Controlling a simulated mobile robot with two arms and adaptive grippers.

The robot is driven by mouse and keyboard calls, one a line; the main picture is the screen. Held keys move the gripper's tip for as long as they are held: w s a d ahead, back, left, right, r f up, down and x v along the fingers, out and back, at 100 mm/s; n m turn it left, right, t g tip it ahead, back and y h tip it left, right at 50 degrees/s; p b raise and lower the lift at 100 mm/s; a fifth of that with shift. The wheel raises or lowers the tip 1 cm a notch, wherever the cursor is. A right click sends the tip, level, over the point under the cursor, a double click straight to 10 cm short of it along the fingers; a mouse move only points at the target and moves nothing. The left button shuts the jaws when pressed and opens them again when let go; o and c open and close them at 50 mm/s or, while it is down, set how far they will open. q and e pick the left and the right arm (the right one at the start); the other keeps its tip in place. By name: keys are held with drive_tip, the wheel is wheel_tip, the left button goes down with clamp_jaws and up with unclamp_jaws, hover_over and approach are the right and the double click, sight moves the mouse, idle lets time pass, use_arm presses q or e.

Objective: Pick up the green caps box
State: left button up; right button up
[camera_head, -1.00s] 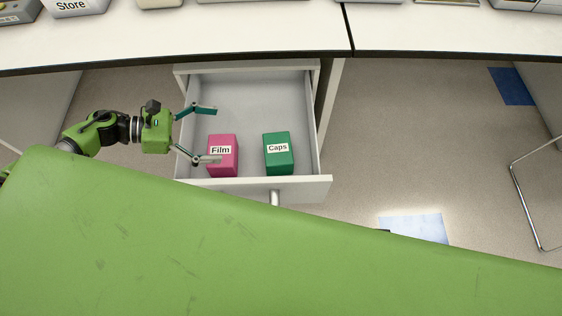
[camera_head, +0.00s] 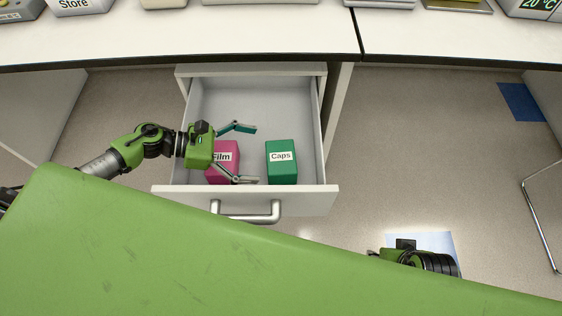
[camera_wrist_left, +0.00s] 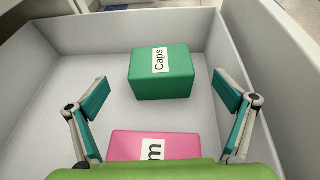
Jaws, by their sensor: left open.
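The green caps box (camera_head: 282,170), with a white "Caps" label, stands in the right front part of the open drawer (camera_head: 245,202). It also shows in the left wrist view (camera_wrist_left: 160,82), ahead of the fingers and roughly midway between them. My left gripper (camera_head: 248,154) is open and empty over the drawer, left of the green box and apart from it. Its body partly hides the pink film box (camera_head: 222,173). My right gripper is not clearly shown; a part of my right arm (camera_head: 430,262) shows at the lower right.
The pink box stands left of the green one, and in the left wrist view (camera_wrist_left: 155,146) it lies below the gripper. Drawer walls surround both boxes. The rear of the drawer is empty. The white bench (camera_head: 180,40) with devices runs behind.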

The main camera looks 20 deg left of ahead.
sight(280, 156)
use_arm(q)
drive_tip(key=x, duration=0.4)
drive_tip(key=shift+w+d+f, duration=0.1)
drive_tip(key=shift+d, duration=0.2)
drive_tip(key=shift+w+d+f, duration=0.1)
drive_tip(key=shift+d, duration=0.05)
drive_tip(key=c, duration=1.3)
use_arm(e)
drive_tip(key=shift+r, duration=0.2)
